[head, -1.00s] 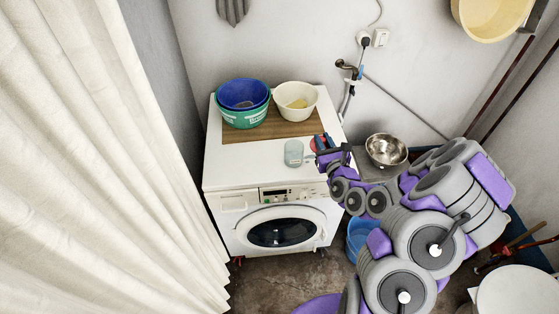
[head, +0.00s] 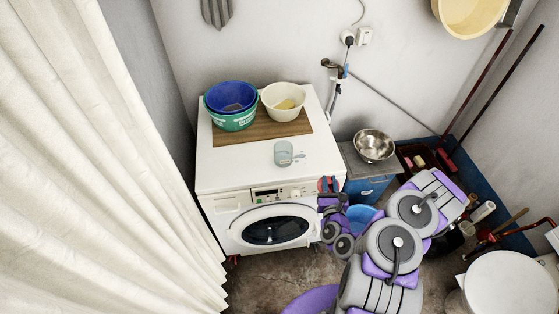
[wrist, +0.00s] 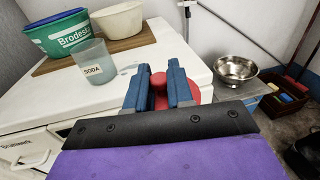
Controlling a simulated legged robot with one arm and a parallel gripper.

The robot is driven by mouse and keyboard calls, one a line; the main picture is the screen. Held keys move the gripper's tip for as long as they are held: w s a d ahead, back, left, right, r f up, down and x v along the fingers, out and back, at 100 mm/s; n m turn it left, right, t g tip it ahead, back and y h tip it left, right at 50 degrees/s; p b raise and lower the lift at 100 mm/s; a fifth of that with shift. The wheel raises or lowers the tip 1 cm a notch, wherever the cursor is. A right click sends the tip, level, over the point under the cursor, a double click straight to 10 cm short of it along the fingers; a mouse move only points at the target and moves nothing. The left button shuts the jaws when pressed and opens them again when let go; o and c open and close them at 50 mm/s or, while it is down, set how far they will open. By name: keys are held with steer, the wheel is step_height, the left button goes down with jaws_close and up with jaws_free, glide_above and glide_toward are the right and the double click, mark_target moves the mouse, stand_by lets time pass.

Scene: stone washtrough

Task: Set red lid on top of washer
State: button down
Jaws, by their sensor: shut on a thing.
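The red lid (wrist: 192,92) with its round red knob is between the two blue fingers of my gripper (wrist: 159,72), which is shut on the knob. In the head view, my gripper (head: 330,187) and the lid (head: 321,184) are at the front right corner of the white washer (head: 228,171). The lid is partly hidden by the fingers. The wrist view shows it at the right edge of the washer top (wrist: 130,66). I cannot tell how high it is relative to the top.
A clear jar (head: 283,153) labelled SODA stands on the washer top. Blue and green basins (head: 231,121) and a cream bowl (head: 283,98) sit on a wooden board (head: 262,130) behind it. A metal bowl (head: 373,145) stands to the right. The washer's front top is mostly clear.

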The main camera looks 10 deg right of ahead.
steer(key=b, duration=1)
glide_above(325, 162)
steer(key=s, duration=0.1)
steer(key=shift+s+a+f, duration=0.1)
steer(key=shift+a+f, duration=0.05)
steer(key=shift+f, duration=0.3)
steer(key=shift+s+a+f, duration=0.1)
steer(key=shift+a+f, duration=0.05)
steer(key=shift+f, duration=0.25)
steer(key=shift+w+d+b, duration=0.2)
steer(key=shift+w+b, duration=0.1)
steer(key=shift+w, duration=0.35)
step_height(325, 162, down, 4)
steer(key=shift+r+b, duration=0.2)
steer(key=shift+b, duration=0.6)
steer(key=shift+r, duration=0.1)
steer(key=c, duration=1)
jaws_free()
